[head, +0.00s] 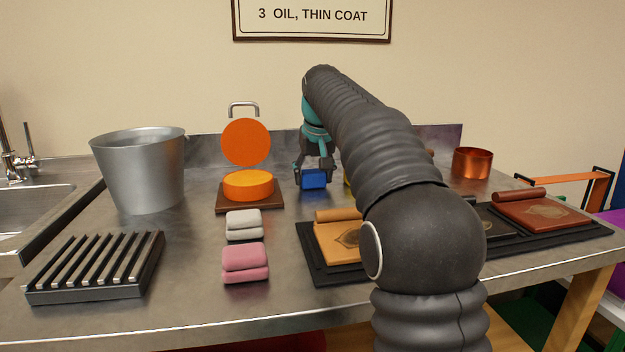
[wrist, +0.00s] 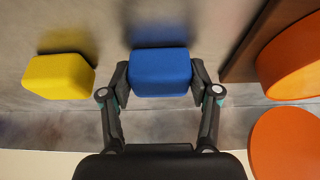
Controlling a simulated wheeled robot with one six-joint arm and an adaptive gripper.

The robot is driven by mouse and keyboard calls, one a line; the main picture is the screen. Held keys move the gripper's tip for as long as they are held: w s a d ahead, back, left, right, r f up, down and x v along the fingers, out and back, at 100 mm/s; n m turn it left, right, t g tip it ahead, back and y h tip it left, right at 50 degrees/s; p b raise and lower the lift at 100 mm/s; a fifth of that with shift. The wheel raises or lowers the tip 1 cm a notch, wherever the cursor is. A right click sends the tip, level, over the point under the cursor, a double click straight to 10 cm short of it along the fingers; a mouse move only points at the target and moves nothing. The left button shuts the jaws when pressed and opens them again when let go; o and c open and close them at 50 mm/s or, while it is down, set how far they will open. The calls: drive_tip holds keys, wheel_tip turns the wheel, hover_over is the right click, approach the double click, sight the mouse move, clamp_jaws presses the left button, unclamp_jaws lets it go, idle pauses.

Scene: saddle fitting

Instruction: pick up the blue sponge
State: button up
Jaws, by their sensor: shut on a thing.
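The blue sponge (head: 314,179) is a small block at the back middle of the steel worktop in the head view. My gripper (head: 314,174) comes down over it from above, with a finger on either side. In the wrist view the blue sponge (wrist: 160,72) sits between the two finger pads of my gripper (wrist: 160,78), and both pads touch its sides. The gripper is shut on it. I cannot tell whether the sponge touches the worktop or hangs just above it.
A yellow sponge (wrist: 58,77) lies beside it, mostly hidden behind my arm in the head view. An orange round tin with its lid raised (head: 248,185) stands on a brown board left of the gripper. Further left are a metal bucket (head: 140,170) and a slatted rack (head: 97,266).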

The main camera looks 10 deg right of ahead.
sight(314, 170)
drive_tip(key=shift+r, duration=0.5)
drive_tip(key=r, duration=0.3)
drive_tip(key=shift+d+r, duration=0.2)
drive_tip(key=s+d+r, duration=0.5)
drive_tip(key=d+r, duration=0.1)
drive_tip(key=d, duration=0.4)
drive_tip(key=shift+r, duration=0.25)
drive_tip(key=shift+o, duration=1.1)
drive_tip(key=shift+c, duration=0.9)
